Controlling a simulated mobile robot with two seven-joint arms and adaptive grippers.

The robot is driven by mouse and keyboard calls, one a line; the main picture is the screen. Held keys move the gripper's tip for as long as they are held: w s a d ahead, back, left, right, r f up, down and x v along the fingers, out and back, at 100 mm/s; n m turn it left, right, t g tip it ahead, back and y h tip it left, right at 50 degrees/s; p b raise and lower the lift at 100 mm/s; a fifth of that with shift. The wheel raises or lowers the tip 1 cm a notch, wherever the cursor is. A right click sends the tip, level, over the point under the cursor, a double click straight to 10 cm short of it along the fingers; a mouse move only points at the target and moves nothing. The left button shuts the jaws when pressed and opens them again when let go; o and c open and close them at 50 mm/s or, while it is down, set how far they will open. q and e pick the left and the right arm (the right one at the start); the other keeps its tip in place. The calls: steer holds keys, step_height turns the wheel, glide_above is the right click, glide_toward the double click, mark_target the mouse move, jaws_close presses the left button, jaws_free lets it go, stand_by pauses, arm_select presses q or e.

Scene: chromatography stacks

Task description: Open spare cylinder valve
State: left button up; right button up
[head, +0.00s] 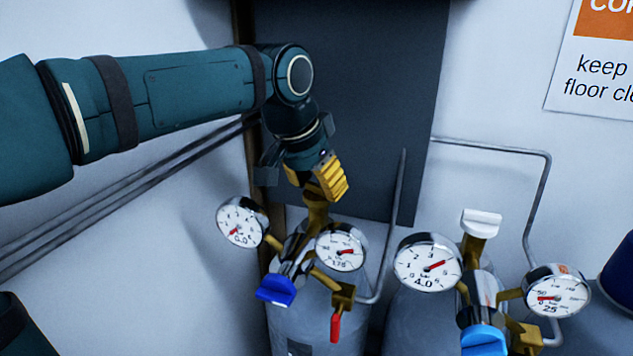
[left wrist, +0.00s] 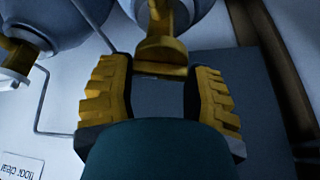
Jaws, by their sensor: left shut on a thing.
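The left cylinder (head: 318,310) has a brass valve (head: 316,216) on top, and its upper part is hidden behind my left gripper (head: 331,180). The yellow fingers of this gripper are at the top of that valve. In the left wrist view, the gripper (left wrist: 160,72) has its fingers on either side of the brass valve (left wrist: 160,50), shut on its top part. The left gauge (head: 242,222) reads about 0.0. The gauge beside it (head: 341,247) has its needle near 175. A blue knob (head: 276,290) and a red lever (head: 336,327) sit below. My right gripper is not in view.
A second cylinder (head: 405,315) stands close on the right, with a white valve handle (head: 481,222), a gauge (head: 428,262) near 4.0, another gauge (head: 557,290) near 25 and a light blue knob (head: 483,341). A thin pipe (head: 546,190) runs along the wall.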

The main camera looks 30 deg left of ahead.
arm_select(q)
steer(key=shift+d+f+n+y, duration=0.1)
steer(key=shift+n+y, duration=0.7)
steer(key=shift+n, duration=1.3)
steer(key=o, duration=1.2)
steer(key=v, duration=1.2)
steer(key=shift+w, duration=0.15)
